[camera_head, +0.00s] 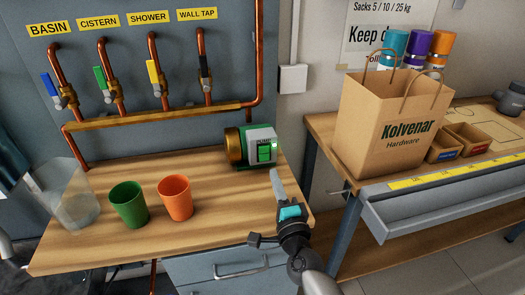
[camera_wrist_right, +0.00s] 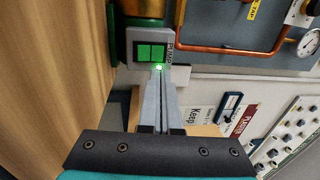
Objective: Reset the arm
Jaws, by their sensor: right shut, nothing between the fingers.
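My right gripper (camera_head: 276,174) reaches up from the lower right in the head view, at the right end of the wooden bench. Its grey fingers are shut together with nothing between them. They point at the pump (camera_head: 237,147), a brass and grey-green unit with a lit green switch (camera_head: 264,151). In the right wrist view the fingertips (camera_wrist_right: 160,72) are just below the green switch (camera_wrist_right: 151,52) and a small glowing green light. I cannot tell whether they touch the pump. My left gripper is not in view.
A green cup (camera_head: 128,206), an orange cup (camera_head: 175,198) and a clear container (camera_head: 75,203) stand on the bench (camera_head: 110,247). Copper pipes with labelled valves rise behind. A paper bag (camera_head: 392,125) stands on the right-hand table, beside small bins (camera_head: 443,149).

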